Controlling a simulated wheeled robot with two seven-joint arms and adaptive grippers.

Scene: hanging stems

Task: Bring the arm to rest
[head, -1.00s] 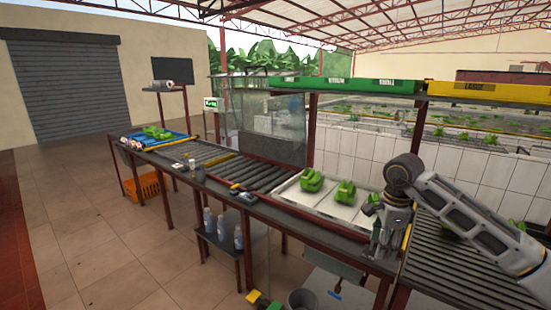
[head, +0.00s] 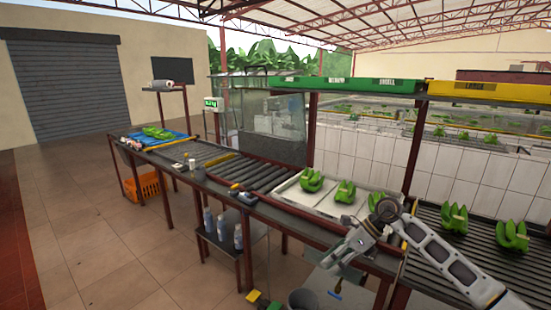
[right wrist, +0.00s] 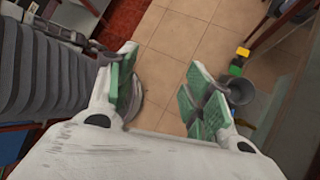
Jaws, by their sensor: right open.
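My right arm comes in from the right in the head view. Its gripper (head: 336,265) hangs over the front edge of the bench, pointing down and to the left. In the right wrist view the two green-padded fingers (right wrist: 166,97) stand wide apart with only floor tiles between them, so the gripper is open and empty. My left gripper is in neither view.
Green banana bunches sit in the white tray (head: 327,208) behind the gripper; more (head: 455,218) lie on the right rollers. A grey bucket (head: 302,300) stands below, also seen in the wrist view (right wrist: 239,91). The floor at left (head: 120,240) is clear.

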